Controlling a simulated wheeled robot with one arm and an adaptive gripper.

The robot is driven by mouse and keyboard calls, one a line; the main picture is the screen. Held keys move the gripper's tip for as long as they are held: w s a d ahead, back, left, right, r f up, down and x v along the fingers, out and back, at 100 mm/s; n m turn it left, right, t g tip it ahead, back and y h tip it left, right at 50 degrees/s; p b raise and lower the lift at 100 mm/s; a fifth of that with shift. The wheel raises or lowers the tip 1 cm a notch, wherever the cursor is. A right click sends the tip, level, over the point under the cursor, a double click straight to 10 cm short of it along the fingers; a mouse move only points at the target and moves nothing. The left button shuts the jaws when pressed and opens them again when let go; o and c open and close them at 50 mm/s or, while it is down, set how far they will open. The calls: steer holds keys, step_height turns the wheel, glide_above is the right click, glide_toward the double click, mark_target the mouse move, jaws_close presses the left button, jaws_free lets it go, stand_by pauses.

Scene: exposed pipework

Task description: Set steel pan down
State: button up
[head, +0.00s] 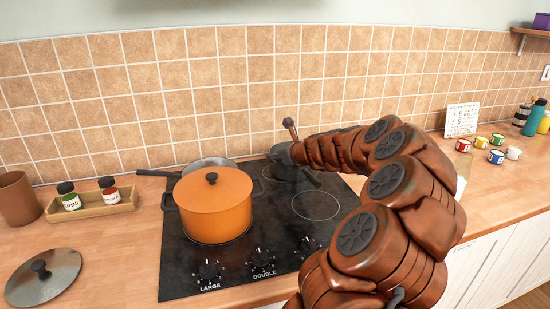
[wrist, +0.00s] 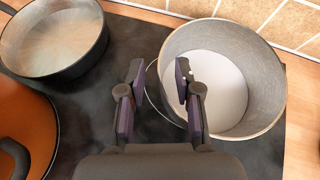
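A grey, deep, round steel pan (wrist: 268,112) with a pale inside is at the right of the wrist view. It stands over the right rear of the black hob (head: 240,270), near the tiled wall. No contact with the wall shows clearly. In the head view my gripper (head: 283,155) is low over the hob's rear burner. I cannot tell whether the pan rests fully on the hob.
An orange lidded pot (head: 213,210) stands at the hob's left front. A second pan (wrist: 55,38) with a long handle is behind it. A loose lid (head: 43,277) and a spice tray (head: 92,205) are to the left. The front right burner (head: 315,206) is bare.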

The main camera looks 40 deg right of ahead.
steer(key=v, duration=1)
steer(key=shift+f, duration=0.1)
stand_by(0.4)
